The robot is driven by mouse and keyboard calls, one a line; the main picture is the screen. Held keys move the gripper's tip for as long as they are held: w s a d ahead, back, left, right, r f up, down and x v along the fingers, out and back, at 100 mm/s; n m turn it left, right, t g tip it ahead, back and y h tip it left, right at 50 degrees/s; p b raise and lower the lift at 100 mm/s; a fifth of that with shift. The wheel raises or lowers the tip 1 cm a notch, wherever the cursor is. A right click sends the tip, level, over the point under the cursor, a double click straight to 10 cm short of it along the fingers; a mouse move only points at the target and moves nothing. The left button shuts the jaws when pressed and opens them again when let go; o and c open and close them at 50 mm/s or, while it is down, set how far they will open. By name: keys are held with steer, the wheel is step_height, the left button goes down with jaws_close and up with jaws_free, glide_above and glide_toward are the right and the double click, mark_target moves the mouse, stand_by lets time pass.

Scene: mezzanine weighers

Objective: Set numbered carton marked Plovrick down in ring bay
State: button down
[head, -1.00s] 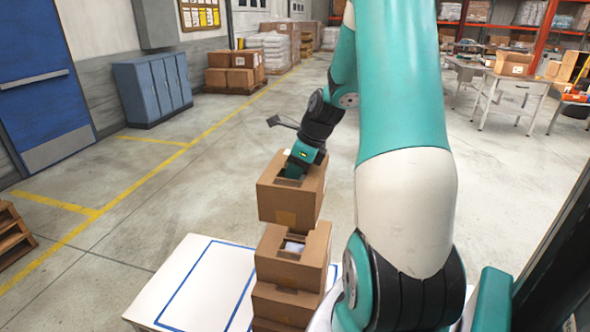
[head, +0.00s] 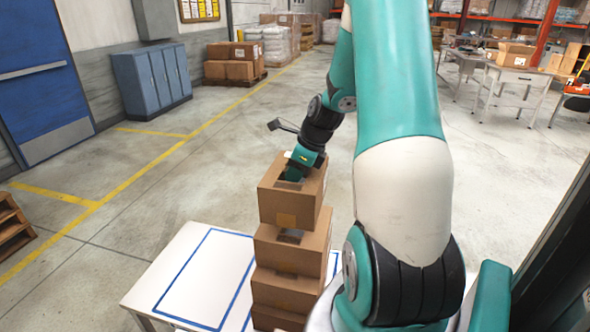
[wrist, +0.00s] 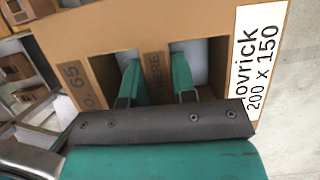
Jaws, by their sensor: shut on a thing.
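My gripper (head: 296,175) is shut on the brown carton (head: 290,203) at the top of the column. Both fingers go into its two top slots and grip the strip between them. In the wrist view the carton (wrist: 105,40) shows "No. 65" and a white label (wrist: 258,60) ending "ovrick 200 x 150". The carton is upright, just above other stacked cartons (head: 292,250); I cannot tell if it touches them. Blue lines on the white table (head: 208,280) outline bays. No ring mark is visible, so I cannot tell which is the ring bay.
The left outlined bay is empty. The stack stands on the table's right part, close to my arm. Open floor surrounds the table. A wooden pallet (head: 12,228) lies at the left, blue cabinets (head: 152,80) stand behind, and workbenches (head: 510,78) are at the back right.

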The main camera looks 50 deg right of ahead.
steer(key=shift+f+b, duration=1.4)
steer(key=shift+f, duration=1.3)
steer(key=shift+f, duration=0.25)
steer(key=c, duration=0.8)
jaws_free()
steer(key=shift+c, duration=0.2)
steer(key=b+v, duration=0.1)
steer(key=v, duration=1.6)
steer(key=shift+s+r, duration=0.15)
steer(key=shift+r, duration=0.05)
